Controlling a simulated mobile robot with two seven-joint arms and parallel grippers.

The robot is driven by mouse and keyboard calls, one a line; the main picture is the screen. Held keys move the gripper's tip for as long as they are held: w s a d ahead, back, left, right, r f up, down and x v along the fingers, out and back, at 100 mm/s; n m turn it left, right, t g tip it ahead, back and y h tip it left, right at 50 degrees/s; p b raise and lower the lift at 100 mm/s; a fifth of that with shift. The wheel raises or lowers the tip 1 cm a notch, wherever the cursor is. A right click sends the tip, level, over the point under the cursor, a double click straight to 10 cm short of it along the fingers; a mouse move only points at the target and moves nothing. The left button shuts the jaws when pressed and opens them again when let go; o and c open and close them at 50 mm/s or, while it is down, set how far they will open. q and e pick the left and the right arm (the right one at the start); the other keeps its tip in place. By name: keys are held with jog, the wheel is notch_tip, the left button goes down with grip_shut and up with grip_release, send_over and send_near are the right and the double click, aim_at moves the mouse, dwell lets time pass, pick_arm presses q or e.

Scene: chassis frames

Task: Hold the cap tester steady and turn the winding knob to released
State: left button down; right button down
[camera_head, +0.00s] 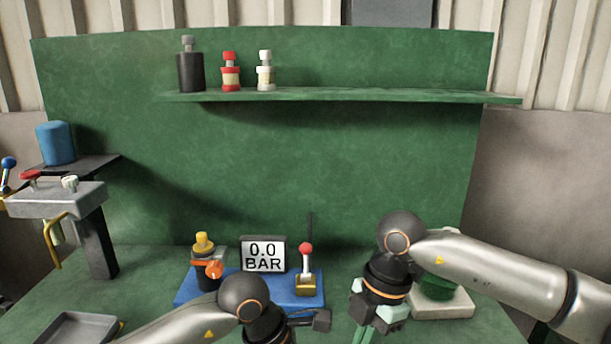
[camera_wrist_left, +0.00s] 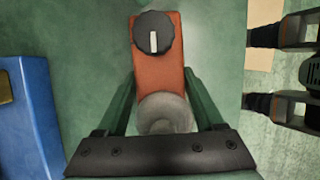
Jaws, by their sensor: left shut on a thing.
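The cap tester (camera_wrist_left: 158,76) shows in the left wrist view as an orange-red block with a grey round part (camera_wrist_left: 165,113) at its near end. Its black winding knob (camera_wrist_left: 153,36) is at the far end, with a white mark running straight up and down the picture. My left gripper (camera_wrist_left: 160,84) is shut on the block, a finger on each side. In the head view the left arm (camera_head: 242,298) hides the tester. My right gripper (camera_wrist_left: 264,70) is open and empty, to the right of the tester and apart from it; it also shows in the head view (camera_head: 373,328).
A blue base (camera_head: 190,292) carries a 0.0 BAR display (camera_head: 263,254), a yellow-topped part (camera_head: 203,243) and a red-ball lever (camera_head: 306,250). A cream block (camera_head: 455,304) stands behind my right gripper. A grey tray (camera_head: 75,330) lies front left. Several bottles stand on the shelf (camera_head: 380,95).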

jog(key=shift+a, duration=0.4)
jog(key=shift+w+a, duration=0.1)
jog(key=shift+w, duration=0.05)
dwell(0.4)
jog(key=shift+w+a, duration=0.25)
jog(key=shift+w, duration=0.2)
jog(key=shift+w+a, duration=0.15)
jog(key=shift+a+r, duration=0.1)
jog(key=shift+a, duration=0.1)
jog(key=shift+w, duration=0.1)
dwell(0.3)
